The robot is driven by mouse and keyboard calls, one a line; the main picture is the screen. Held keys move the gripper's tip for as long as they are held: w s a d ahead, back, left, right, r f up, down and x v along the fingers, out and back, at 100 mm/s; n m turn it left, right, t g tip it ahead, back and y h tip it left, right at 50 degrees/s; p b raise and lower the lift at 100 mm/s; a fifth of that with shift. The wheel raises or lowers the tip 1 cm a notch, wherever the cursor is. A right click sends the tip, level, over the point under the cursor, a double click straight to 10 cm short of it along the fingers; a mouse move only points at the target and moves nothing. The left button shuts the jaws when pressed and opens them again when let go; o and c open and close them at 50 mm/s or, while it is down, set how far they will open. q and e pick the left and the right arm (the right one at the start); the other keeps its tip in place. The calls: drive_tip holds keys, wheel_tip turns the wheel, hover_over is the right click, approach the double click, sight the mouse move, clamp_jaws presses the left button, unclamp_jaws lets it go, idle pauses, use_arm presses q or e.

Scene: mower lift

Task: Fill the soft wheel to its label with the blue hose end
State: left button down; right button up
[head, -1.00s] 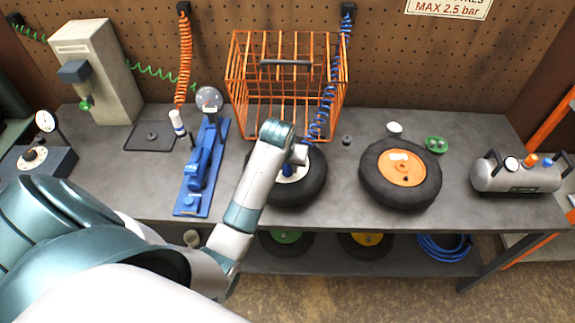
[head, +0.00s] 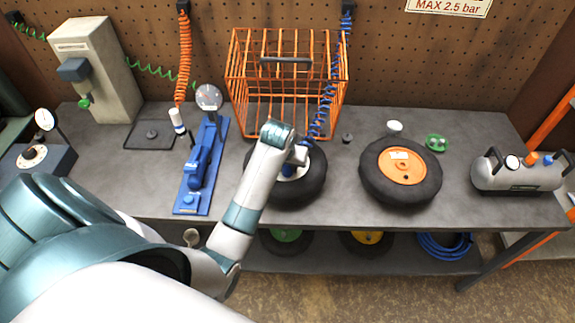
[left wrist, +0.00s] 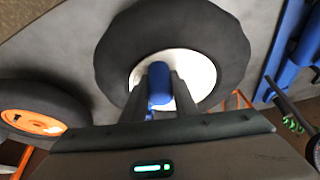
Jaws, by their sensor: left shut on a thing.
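The wheel with the white hub (head: 314,180) lies flat on the bench under my left gripper (head: 294,164). Its dark tyre (left wrist: 115,45) and white hub fill the middle of the left wrist view. My left gripper is shut on the blue hose end (left wrist: 159,84), which it holds over the hub. Whether the end touches a valve is hidden. The blue coiled hose (head: 323,112) runs from the pegboard down to the gripper. A second wheel with an orange hub (head: 402,170) and a pale label lies to the right. My right gripper is not in view.
The orange wire cage (head: 232,75) stands just behind the white-hub wheel. A blue tool (head: 192,190) lies to its left and a small grey tank (head: 520,176) stands far right. An orange coiled hose (head: 184,60) hangs at the left. Bare bench lies between the two wheels.

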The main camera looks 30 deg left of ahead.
use_arm(q)
drive_tip(key=c, duration=1.8)
unclamp_jaws()
drive_tip(key=shift+f, duration=0.1)
drive_tip(key=shift+o, duration=0.6)
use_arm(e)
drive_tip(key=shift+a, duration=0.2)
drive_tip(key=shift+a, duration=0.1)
use_arm(q)
drive_tip(key=shift+v, duration=3)
drive_tip(key=v, duration=0.5)
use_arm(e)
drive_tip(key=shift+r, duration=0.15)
